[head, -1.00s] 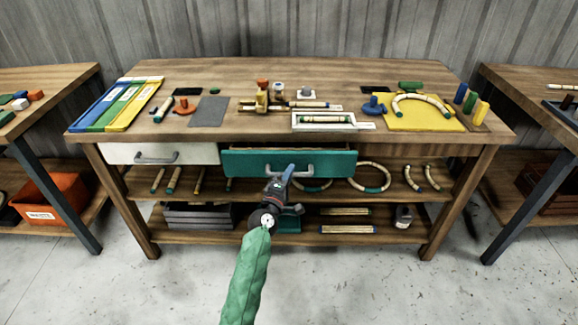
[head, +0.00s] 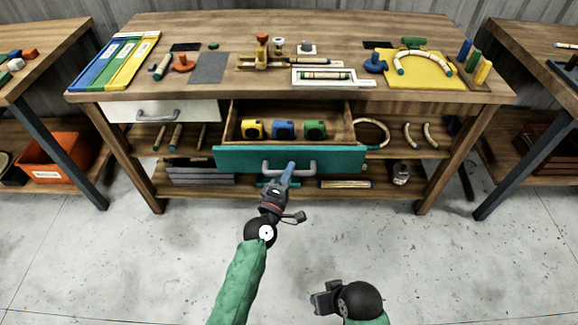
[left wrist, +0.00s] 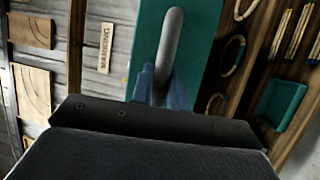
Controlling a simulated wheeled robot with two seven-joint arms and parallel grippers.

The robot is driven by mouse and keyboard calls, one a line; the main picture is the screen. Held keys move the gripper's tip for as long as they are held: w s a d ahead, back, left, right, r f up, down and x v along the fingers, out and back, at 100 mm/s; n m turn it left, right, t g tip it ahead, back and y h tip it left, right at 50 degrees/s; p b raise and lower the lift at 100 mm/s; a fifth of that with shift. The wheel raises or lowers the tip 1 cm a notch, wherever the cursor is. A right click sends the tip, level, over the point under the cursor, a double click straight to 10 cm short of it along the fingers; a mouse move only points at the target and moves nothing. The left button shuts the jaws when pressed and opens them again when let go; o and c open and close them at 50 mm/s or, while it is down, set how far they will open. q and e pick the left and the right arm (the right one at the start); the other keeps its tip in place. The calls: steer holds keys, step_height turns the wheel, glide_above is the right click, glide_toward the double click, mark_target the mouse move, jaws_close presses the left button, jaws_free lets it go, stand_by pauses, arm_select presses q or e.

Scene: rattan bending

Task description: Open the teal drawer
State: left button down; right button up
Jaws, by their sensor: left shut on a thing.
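The teal drawer (head: 225,158) is pulled well out from under the workbench top. Inside it stand a yellow block-like tool (head: 252,129), a blue one (head: 284,130) and a green one (head: 315,130). My left gripper (head: 290,168) is shut on the drawer's grey handle (head: 308,167). In the left wrist view its blue fingers (left wrist: 163,85) close around the grey handle (left wrist: 172,40) on the teal front (left wrist: 205,45). My right gripper (head: 325,298) is low at the bottom of the head view, away from the bench; whether its jaws are open is unclear.
A white drawer (head: 190,110) is shut to the left of the teal one. The bench top (head: 215,35) holds colored boards, a yellow mat (head: 425,75) and rattan pieces. The lower shelves hold rings and sticks. The concrete floor (head: 450,260) in front is clear.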

stand_by(0.3)
arm_select(q)
steer(key=c, duration=1.4)
jaws_free()
steer(key=shift+o, duration=0.2)
arm_select(e)
steer(key=shift+f, duration=0.1)
